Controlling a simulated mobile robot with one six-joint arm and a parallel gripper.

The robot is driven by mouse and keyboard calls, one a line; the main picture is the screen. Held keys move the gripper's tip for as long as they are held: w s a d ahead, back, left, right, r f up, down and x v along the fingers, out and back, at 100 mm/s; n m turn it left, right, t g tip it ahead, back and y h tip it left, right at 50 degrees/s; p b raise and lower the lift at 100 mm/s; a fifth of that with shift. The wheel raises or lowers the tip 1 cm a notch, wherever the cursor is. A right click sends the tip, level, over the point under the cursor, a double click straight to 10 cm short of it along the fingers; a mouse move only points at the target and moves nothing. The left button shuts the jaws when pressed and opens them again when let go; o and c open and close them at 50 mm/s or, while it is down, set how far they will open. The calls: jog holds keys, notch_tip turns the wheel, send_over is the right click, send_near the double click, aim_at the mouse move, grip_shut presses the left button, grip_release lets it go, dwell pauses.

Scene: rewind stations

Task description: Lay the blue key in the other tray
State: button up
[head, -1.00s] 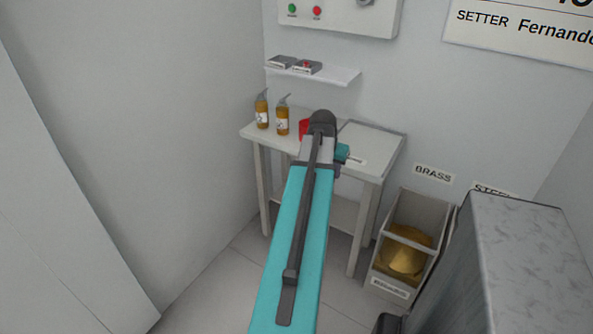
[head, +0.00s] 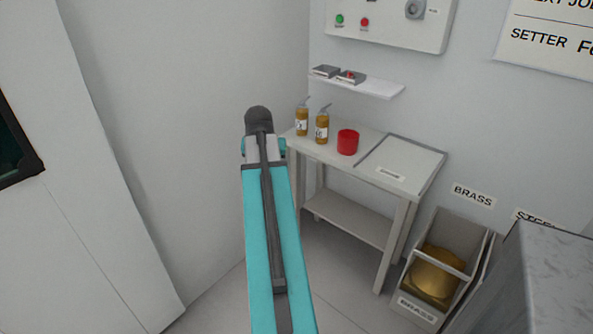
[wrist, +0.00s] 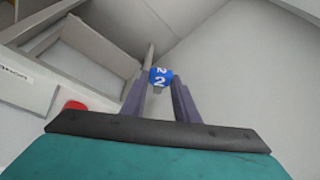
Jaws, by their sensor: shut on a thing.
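My gripper (wrist: 160,88) is shut on the blue key (wrist: 161,77) in the wrist view. The key's blue head, marked with a white 2, shows between the fingertips. In the head view my arm hides the gripper and the key. Two small grey trays stand side by side on a white wall shelf. The left tray (head: 325,71) shows nothing clear inside. The right tray (head: 352,79) has something small and red in it. My gripper is apart from both trays.
Below the shelf (head: 385,90) a table (head: 350,170) carries two amber pump bottles (head: 302,121) (head: 322,128), a red cup (head: 348,142) and a pale panel (head: 400,163). A brass bin (head: 433,278) stands on the floor at right. A control box (head: 390,20) hangs above the shelf.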

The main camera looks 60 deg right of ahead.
jog(key=w+a+r+n+t+y, duration=0.1)
jog(key=w+a+r+n, duration=0.15)
jog(key=w+a, duration=0.85)
jog(key=w+a+r+n+t+y, duration=0.1)
jog(key=w+a+n, duration=0.3)
jog(key=w+a, duration=0.7)
jog(key=w+a+r+n, duration=0.1)
jog(key=a+n, duration=0.1)
jog(key=a, duration=0.9)
jog(key=w+a+r+n+y, duration=0.1)
jog(key=a+n, duration=0.1)
jog(key=a, duration=0.9)
jog(key=w+a+r+n+y, duration=0.1)
jog(key=w+a+r+n, duration=0.1)
jog(key=a, duration=0.9)
jog(key=shift+t, duration=0.3)
jog(key=shift+a+n, duration=0.2)
jog(key=shift+n, duration=0.05)
